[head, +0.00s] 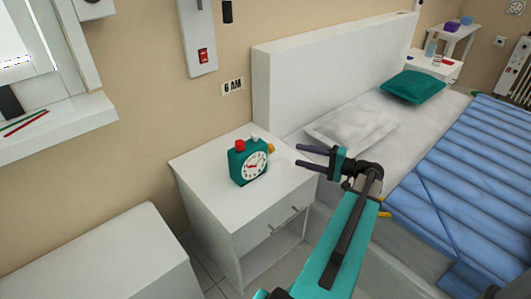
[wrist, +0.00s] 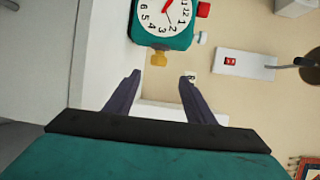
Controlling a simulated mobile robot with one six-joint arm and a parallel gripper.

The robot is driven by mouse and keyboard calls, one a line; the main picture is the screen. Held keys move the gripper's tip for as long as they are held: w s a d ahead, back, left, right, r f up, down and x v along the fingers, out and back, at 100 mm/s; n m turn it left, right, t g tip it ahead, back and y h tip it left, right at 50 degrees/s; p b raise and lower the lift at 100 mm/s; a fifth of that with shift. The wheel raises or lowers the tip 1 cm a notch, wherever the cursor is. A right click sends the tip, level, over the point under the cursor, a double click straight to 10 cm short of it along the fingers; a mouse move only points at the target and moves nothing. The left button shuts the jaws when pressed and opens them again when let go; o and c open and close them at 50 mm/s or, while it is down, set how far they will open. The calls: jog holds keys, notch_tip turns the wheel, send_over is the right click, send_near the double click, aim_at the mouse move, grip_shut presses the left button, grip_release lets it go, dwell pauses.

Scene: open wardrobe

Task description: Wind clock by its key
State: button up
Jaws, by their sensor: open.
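The clock (head: 249,164) is a teal block with a white round dial and red hands, upright on the white nightstand (head: 208,172). A red button and a white button sit on its top. Its yellow key (head: 270,148) sticks out of the side toward my gripper. In the wrist view the clock (wrist: 183,38) lies sideways at the top, with the key (wrist: 159,59) below it, in line with the gap between the fingers. My gripper (head: 298,156) is open and empty, its dark fingers pointing at the key, apart from it. The open fingers also show in the wrist view (wrist: 161,76).
A bed with a white headboard (head: 325,58) and blue cover (head: 460,180) stands right of the nightstand. The nightstand top around the clock is clear.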

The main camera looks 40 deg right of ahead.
jog(key=shift+w+f, duration=0.15)
jog(key=shift+f, duration=0.05)
jog(key=shift+w, duration=0.15)
jog(key=shift+b+x, duration=0.5)
jog(key=shift+x, duration=6.3)
jog(key=c, duration=1.1)
jog(key=shift+o, duration=0.2)
jog(key=shift+r+g+p, duration=0.25)
jog(key=shift+g+p, duration=0.05)
jog(key=shift+p, duration=0.65)
